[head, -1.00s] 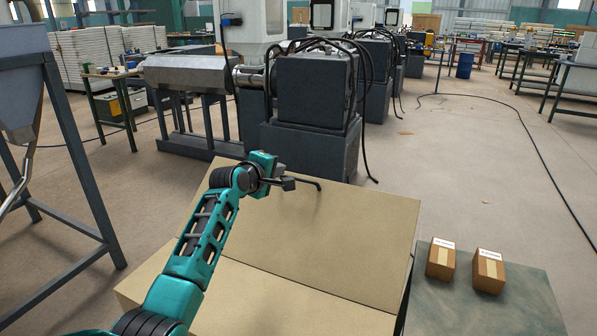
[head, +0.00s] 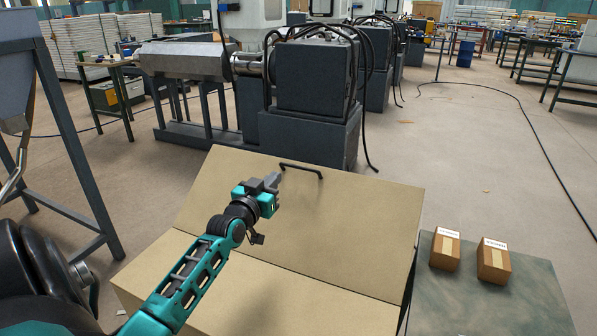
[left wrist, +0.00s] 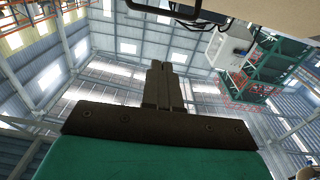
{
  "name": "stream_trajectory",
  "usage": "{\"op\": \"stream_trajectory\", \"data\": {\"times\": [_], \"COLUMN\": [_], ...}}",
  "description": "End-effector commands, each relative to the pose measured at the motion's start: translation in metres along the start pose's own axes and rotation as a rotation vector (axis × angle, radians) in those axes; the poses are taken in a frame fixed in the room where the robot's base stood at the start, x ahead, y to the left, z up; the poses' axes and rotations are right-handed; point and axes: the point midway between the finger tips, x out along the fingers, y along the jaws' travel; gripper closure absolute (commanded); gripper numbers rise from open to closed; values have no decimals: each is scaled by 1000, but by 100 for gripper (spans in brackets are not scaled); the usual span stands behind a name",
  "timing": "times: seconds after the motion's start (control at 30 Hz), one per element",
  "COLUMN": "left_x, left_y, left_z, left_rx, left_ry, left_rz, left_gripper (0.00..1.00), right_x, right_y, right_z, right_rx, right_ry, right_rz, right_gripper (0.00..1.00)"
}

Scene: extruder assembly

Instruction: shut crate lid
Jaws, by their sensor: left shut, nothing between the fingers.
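The crate lid (head: 330,217) is a large tan panel, tilted up at the back of the tan crate (head: 255,295). A dark gap shows along its right side. A black bar handle (head: 302,168) is near the lid's top edge; a dark bar at the top of the left wrist view (left wrist: 190,14) looks like this handle. My left gripper (head: 274,180) is shut and empty, in front of the lid, with its fingertips just left of the handle and apparently apart from it. Its closed fingers show in the left wrist view (left wrist: 165,85). My right gripper is not in view.
Two small cartons (head: 445,249) and (head: 493,262) stand on a dark green tabletop (head: 480,310) right of the crate. A big grey machine (head: 310,105) stands behind the lid. A grey metal frame (head: 75,160) is at left. Open floor lies at right.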

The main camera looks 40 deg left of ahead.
Motion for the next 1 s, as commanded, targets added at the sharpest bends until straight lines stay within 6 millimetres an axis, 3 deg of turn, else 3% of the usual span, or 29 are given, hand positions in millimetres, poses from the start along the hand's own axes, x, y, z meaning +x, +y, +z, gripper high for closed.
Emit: {"op": "stream_trajectory", "data": {"times": [0.47, 0.5, 0.7, 1.0], "left_x": [83, 87, 102, 108], "left_y": [0, 0, 0, 0], "left_z": [1, 11, 26, 29], "left_rx": [-2, -2, -2, -3], "left_ry": [1, -3, -2, -1], "left_rz": [-1, 1, 1, 0], "left_gripper": [100, 100, 100, 100], "right_x": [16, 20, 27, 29], "right_y": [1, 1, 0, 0], "right_z": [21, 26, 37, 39], "right_rx": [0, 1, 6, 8], "right_ry": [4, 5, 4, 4], "right_rz": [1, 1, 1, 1], "right_gripper": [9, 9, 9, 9]}}
